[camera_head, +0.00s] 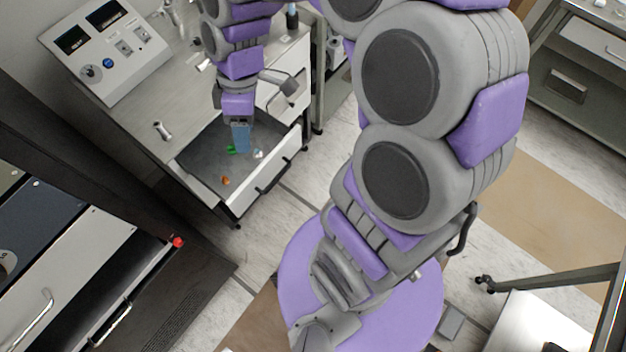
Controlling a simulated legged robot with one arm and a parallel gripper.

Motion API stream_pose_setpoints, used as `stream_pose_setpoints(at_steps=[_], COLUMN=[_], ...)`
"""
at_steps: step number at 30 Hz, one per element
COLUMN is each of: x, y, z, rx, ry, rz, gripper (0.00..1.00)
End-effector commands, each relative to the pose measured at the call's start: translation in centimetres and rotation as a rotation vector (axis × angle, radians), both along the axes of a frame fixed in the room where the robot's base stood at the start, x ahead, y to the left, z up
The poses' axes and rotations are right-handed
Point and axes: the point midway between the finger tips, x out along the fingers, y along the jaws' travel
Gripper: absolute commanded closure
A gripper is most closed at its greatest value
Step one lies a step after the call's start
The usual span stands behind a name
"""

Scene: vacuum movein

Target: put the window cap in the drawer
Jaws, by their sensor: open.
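The drawer (205,180) is pulled open below the counter, with a dark inside and a white front. My gripper (241,150) points down over the open drawer, its blue-grey fingers at or above the inside. It is open, but the gap between its fingers is hard to make out. Small things lie near or below it: a green one (231,150), a white one (258,154) and an orange one (225,181). I cannot tell which of these, if any, is the window cap.
A control box (105,55) with dark displays stands on the counter (120,125). A small metal fitting (161,130) stands near the counter's front edge. A dark cabinet with a red knob (178,242) is at lower left. My arm hides much of the middle.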

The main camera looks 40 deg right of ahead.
Motion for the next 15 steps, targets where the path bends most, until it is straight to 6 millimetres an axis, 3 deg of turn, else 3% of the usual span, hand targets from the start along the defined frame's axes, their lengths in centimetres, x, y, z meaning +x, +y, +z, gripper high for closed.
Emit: stream_pose_setpoints(at_steps=[6,12,15], x=[-7.6,-13.9,-16.1], y=[-0.8,-2.3,-2.9], z=[2.4,3.0,3.0], rx=[-0.163,-0.295,-0.335], ry=[0.058,0.09,0.099], rz=[-0.338,-0.687,-0.829], gripper=[0.5,0.5,0.5])
